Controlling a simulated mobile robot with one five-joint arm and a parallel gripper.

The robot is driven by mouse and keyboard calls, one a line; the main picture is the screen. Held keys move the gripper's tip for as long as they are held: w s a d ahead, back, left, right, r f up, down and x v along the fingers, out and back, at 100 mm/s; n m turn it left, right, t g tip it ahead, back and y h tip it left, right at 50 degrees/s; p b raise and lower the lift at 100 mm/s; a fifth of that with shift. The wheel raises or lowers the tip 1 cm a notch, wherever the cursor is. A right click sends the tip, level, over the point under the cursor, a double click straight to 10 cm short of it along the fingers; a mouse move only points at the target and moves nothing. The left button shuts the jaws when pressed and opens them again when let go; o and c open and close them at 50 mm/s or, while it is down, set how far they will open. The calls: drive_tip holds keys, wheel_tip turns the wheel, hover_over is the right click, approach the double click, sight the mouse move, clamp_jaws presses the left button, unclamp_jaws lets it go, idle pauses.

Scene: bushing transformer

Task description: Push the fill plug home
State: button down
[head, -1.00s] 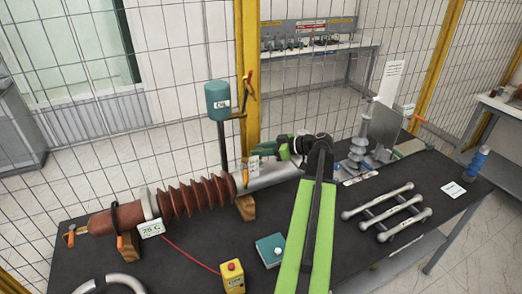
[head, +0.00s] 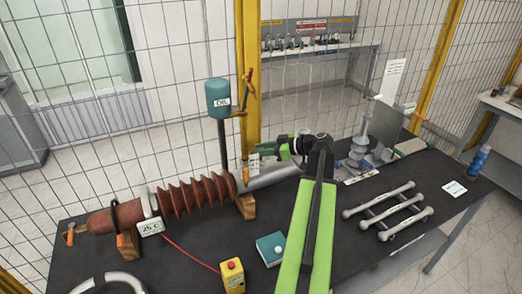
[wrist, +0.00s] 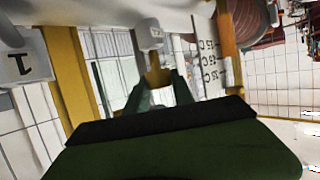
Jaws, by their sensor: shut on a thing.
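My gripper (head: 284,152) has green fingers and is above the grey end tube (head: 272,177) of the brown ribbed bushing (head: 190,193). In the wrist view my gripper (wrist: 160,92) is shut on a small part, apparently the fill plug (wrist: 156,70), with a brass-coloured stem and a pale grey head (wrist: 149,33). The head reaches toward a pale surface along the top of that view; I cannot tell whether they touch. The plug is too small to make out in the head view, and the fill opening is not clearly visible.
A teal oil pot (head: 218,98) stands on a dark post behind the bushing. A white card (head: 254,162) is left of my gripper; a temperature card (wrist: 208,62) shows in the wrist view. A grey ribbed insulator (head: 360,140) stands to the right. A yellow button box (head: 232,276) is in front.

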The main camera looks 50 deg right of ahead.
drive_tip(key=shift+f+b, duration=0.3)
drive_tip(key=shift+f, duration=0.15)
drive_tip(key=shift+r, duration=0.1)
drive_tip(key=shift+r+p, duration=0.5)
drive_tip(key=shift+p, duration=0.1)
drive_tip(key=shift+f+b, duration=0.65)
idle(0.9)
drive_tip(key=c, duration=1)
unclamp_jaws()
drive_tip(key=shift+r, duration=0.1)
